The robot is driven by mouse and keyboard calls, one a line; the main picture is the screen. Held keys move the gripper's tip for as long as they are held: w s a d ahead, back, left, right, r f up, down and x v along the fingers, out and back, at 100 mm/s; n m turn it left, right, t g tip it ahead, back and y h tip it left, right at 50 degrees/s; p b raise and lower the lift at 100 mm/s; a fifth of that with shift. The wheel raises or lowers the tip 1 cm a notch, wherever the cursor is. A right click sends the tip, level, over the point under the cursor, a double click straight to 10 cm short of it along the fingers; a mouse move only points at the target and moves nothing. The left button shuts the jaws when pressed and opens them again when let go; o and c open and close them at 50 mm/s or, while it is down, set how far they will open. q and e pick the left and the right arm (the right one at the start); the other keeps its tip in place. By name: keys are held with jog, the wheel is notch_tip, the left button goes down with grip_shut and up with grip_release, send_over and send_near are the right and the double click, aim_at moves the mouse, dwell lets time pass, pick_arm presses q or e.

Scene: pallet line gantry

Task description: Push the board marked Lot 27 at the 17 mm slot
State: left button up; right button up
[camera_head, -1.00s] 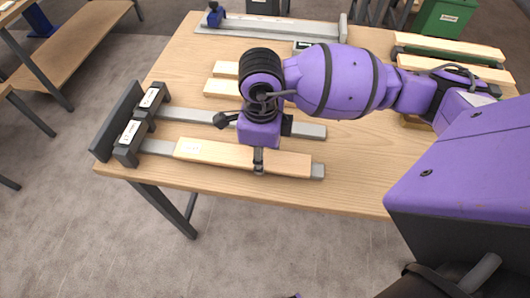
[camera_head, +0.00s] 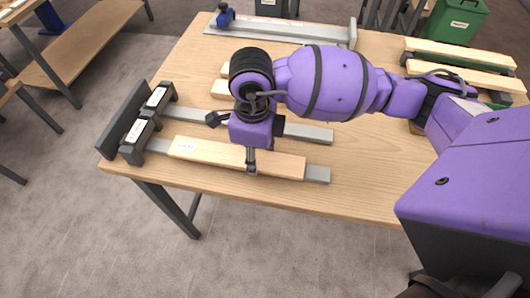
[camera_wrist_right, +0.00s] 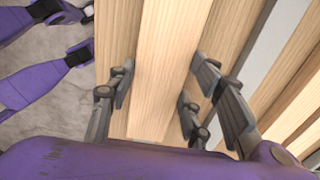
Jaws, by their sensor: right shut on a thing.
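A pale wooden board (camera_head: 212,158) with a white label (camera_head: 185,147), too small to read surely, lies along the near grey rail (camera_head: 317,174). Its left end is a short gap from the near dark slot block (camera_head: 137,141). A second dark block (camera_head: 157,100) heads the far rail; both carry white labels that I cannot read. My right gripper (camera_head: 251,165) is shut on the board right of its middle. In the right wrist view, its fingers (camera_wrist_right: 160,90) stand on both sides of the board (camera_wrist_right: 160,60). My left gripper is not in view.
A dark upright plate (camera_head: 122,119) stands behind the blocks at the table's left edge. Two pale boards (camera_head: 225,88) lie partly hidden behind my right arm. A grey fixture with a blue clamp (camera_head: 225,17) is at the back. More boards (camera_head: 460,52) lie at the right.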

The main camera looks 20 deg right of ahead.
aim_at(243, 156)
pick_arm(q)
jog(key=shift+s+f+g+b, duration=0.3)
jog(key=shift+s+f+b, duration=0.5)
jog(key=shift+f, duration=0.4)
pick_arm(e)
jog(key=shift+w+a+f, duration=0.1)
jog(key=shift+w+a, duration=0.85)
jog(key=shift+a, duration=0.5)
jog(key=shift+w+a+r, duration=0.1)
jog(key=shift+w+a, duration=0.9)
jog(key=shift+a, duration=0.4)
jog(key=shift+w+a+f, duration=0.1)
jog(key=shift+w+a, duration=0.85)
jog(key=shift+a, duration=0.5)
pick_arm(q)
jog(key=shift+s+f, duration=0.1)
pick_arm(e)
jog(key=shift+w+a, duration=0.15)
jog(key=shift+a, duration=0.05)
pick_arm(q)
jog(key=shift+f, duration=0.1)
pick_arm(e)
jog(key=shift+w+a, duration=0.3)
jog(key=shift+a, duration=0.15)
jog(key=shift+d, duration=0.1)
